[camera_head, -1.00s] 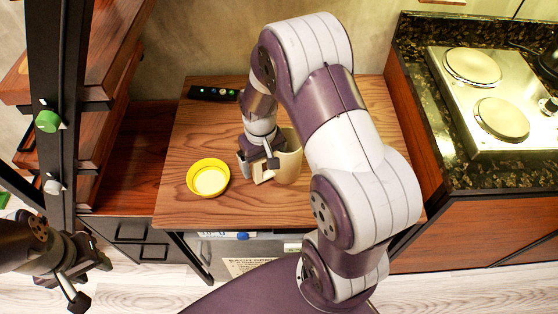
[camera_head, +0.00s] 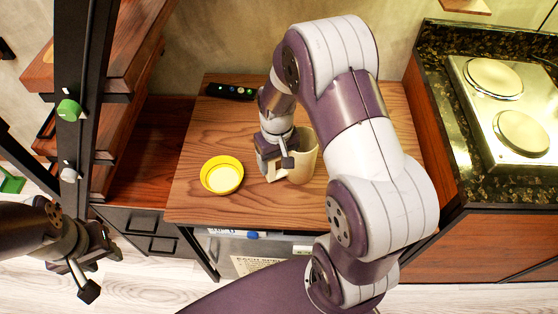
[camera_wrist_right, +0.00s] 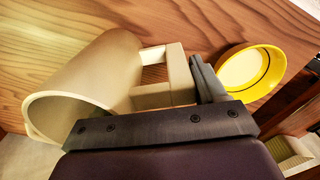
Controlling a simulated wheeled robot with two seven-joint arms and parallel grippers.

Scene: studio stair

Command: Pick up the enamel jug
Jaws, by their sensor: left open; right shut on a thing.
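The cream enamel jug (camera_head: 304,158) stands on the wooden table, partly hidden behind my right arm in the head view. My right gripper (camera_head: 274,165) is at its left side, shut on its handle. In the right wrist view the jug (camera_wrist_right: 88,85) shows its open rim, and its squared handle (camera_wrist_right: 165,80) runs to the dark finger of my right gripper (camera_wrist_right: 205,80). I cannot tell whether the jug's base touches the table. My left gripper (camera_head: 88,270) is open and empty, low at the left, away from the table.
A yellow bowl (camera_head: 222,175) sits left of the jug, close to my right gripper; it also shows in the right wrist view (camera_wrist_right: 250,72). A dark remote (camera_head: 231,91) lies at the table's back edge. A hob (camera_head: 505,110) on a counter is at right, wooden shelves (camera_head: 125,60) at left.

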